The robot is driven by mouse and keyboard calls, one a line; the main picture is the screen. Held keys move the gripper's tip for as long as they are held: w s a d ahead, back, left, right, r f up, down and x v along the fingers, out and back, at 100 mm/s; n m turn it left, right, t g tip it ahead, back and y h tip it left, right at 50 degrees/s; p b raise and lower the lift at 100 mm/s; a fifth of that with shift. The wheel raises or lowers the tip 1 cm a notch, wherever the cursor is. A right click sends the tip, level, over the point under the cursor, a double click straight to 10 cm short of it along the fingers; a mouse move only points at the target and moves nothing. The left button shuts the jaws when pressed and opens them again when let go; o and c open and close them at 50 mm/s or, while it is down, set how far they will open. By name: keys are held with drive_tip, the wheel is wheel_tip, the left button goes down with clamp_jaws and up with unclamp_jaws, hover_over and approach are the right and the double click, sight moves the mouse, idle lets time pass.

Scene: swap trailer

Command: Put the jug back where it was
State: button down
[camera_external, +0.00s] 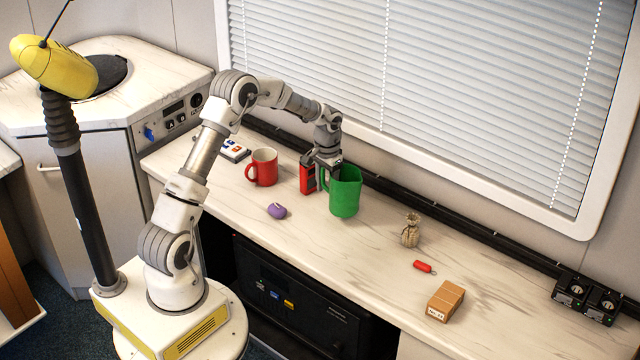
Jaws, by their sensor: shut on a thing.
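The green jug (345,194) is upright at the middle of the counter, near its back, with its handle on its left side. My gripper (326,164) reaches down from above at the jug's left side and is shut on the jug, by its handle or the rim beside it. The fingertips are partly hidden, so the exact hold is unclear. The jug's base looks at or very near the counter top; I cannot tell whether it touches.
A red-and-black device (307,174) stands close left of the jug. A red mug (263,167), purple item (277,211), small sack (411,230), red tag (424,267) and cardboard box (445,301) are on the counter (365,255).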

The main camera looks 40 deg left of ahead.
drive_tip(key=shift+f+b, duration=0.45)
drive_tip(key=shift+f, duration=1.55)
drive_tip(key=shift+f, duration=0.1)
drive_tip(key=shift+c, duration=0.9)
unclamp_jaws()
